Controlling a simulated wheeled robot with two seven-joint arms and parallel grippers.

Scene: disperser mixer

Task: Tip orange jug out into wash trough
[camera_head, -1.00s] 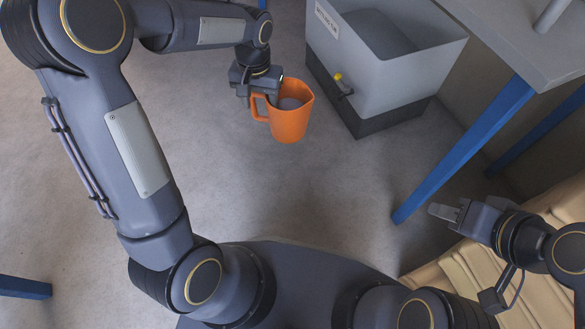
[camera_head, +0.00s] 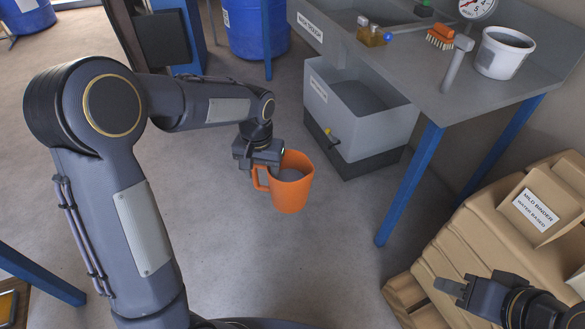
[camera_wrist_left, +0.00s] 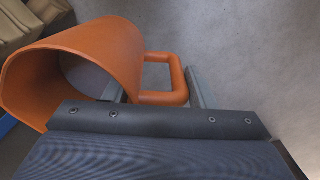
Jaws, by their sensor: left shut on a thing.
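The orange jug (camera_head: 290,192) hangs in the air above the floor, roughly upright, with grey contents visible inside. My left gripper (camera_head: 262,164) is shut on its handle, which is at the jug's left. In the left wrist view the jug (camera_wrist_left: 105,55) lies left of the fingers, its handle between them. A grey floor-standing trough (camera_head: 390,133) with a yellow-handled tap stands behind and right of the jug, apart from it. Above it, a grey basin (camera_head: 345,42) is set in the bench.
The bench (camera_head: 480,100) on blue legs carries a white bucket (camera_head: 503,55), an orange brush (camera_head: 440,37) and a dial gauge (camera_head: 476,8). Tan bags (camera_head: 480,240) are stacked at right. A blue drum (camera_head: 258,28) stands behind. Open floor surrounds the jug.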

